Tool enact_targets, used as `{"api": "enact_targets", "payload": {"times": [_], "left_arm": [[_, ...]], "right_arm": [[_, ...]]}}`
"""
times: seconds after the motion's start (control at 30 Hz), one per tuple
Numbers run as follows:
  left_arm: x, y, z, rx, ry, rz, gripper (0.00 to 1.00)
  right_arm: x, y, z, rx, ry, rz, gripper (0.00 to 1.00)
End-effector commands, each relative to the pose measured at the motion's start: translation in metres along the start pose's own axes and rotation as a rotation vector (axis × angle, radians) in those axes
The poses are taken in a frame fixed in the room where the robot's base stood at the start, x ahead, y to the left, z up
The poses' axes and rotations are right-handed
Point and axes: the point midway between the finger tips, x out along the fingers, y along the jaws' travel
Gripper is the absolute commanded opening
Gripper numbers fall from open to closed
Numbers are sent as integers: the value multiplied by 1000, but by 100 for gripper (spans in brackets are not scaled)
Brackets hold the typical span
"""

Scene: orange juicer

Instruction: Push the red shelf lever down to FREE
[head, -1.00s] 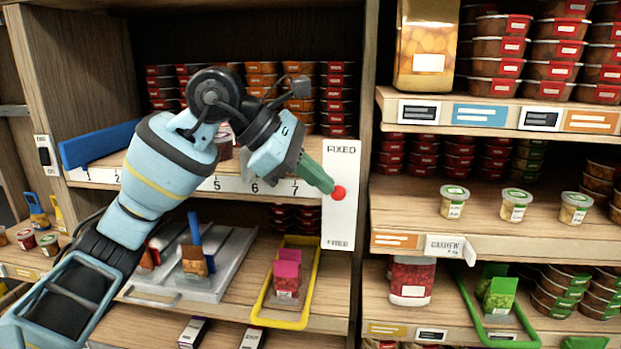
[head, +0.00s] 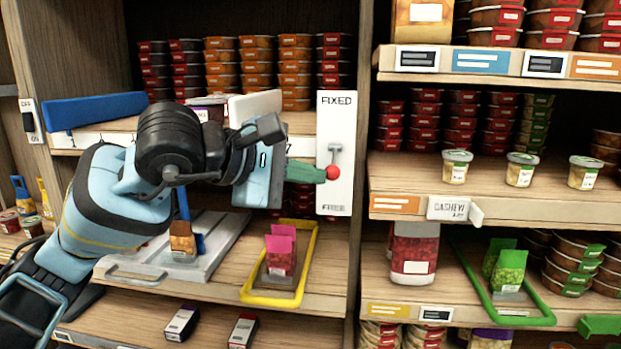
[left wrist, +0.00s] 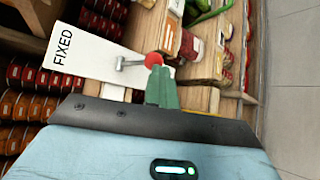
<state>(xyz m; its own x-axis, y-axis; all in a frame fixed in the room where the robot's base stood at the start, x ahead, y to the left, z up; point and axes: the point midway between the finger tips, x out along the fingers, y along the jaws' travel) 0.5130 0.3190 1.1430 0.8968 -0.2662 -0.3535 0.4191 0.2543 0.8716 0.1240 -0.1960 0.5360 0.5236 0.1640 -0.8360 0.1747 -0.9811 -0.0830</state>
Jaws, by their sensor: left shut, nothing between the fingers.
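The red-knobbed lever (head: 333,172) sits on a white plate (head: 345,120) marked FIXED at the top and FREE at the bottom. Its metal stalk slants down from a pivot near the plate's middle, with the red ball above the FREE label. My left gripper (head: 318,174) has its green fingers shut and empty, tips at the left side of the ball. In the left wrist view, the fingers (left wrist: 161,90) end right at the ball (left wrist: 153,60); they look touching, but a small gap cannot be ruled out. My right gripper is out of view.
A numbered shelf with a blue bar (head: 95,110) and a white bar (head: 255,106) is behind my left arm. Below are a yellow-framed tray (head: 310,262) holding a pink-topped packet and a grey tray (head: 225,235). A shelf divider stands right of the plate.

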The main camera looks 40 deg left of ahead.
Motion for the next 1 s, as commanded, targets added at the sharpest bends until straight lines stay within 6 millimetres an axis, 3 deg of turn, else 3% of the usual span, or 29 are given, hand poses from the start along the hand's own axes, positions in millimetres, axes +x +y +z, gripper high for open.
{"api": "enact_targets", "payload": {"times": [0.63,1.0], "left_arm": [[-5,15,3,-6,3,9,0],[-4,16,3,-7,5,5,0]], "right_arm": [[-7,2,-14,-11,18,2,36],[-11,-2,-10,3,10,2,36]]}}
